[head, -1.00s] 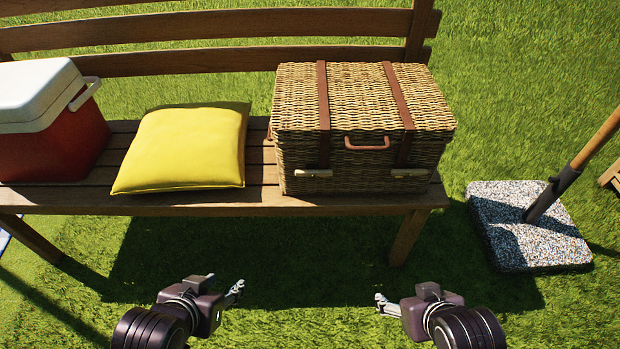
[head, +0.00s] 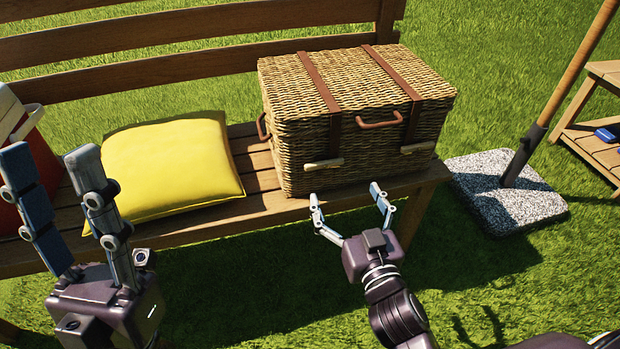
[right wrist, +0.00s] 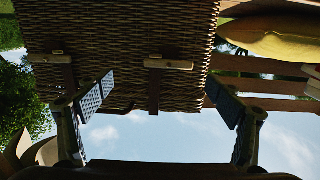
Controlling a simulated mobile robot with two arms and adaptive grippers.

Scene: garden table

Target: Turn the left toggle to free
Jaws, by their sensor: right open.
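The wicker basket (head: 360,110) stands on the bench with its lid down and two leather straps. The left toggle (head: 323,165), a pale bar, lies crosswise over the left strap's lower end. It also shows in the right wrist view (right wrist: 168,64), which is upside down. The right toggle (head: 418,147) also lies crosswise at its strap; the wrist view shows it at the left (right wrist: 50,59). My right gripper (head: 346,192) is open and empty, in front of and below the left toggle, apart from it. My left gripper (head: 50,158) is open and empty, before the cushion.
The slatted bench (head: 215,222) carries a yellow cushion (head: 170,165) left of the basket and a red and white cooler (head: 40,160) at the far left. A speckled stone base (head: 505,205) with a pole stands right of the bench. A wooden side table (head: 590,145) is beyond.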

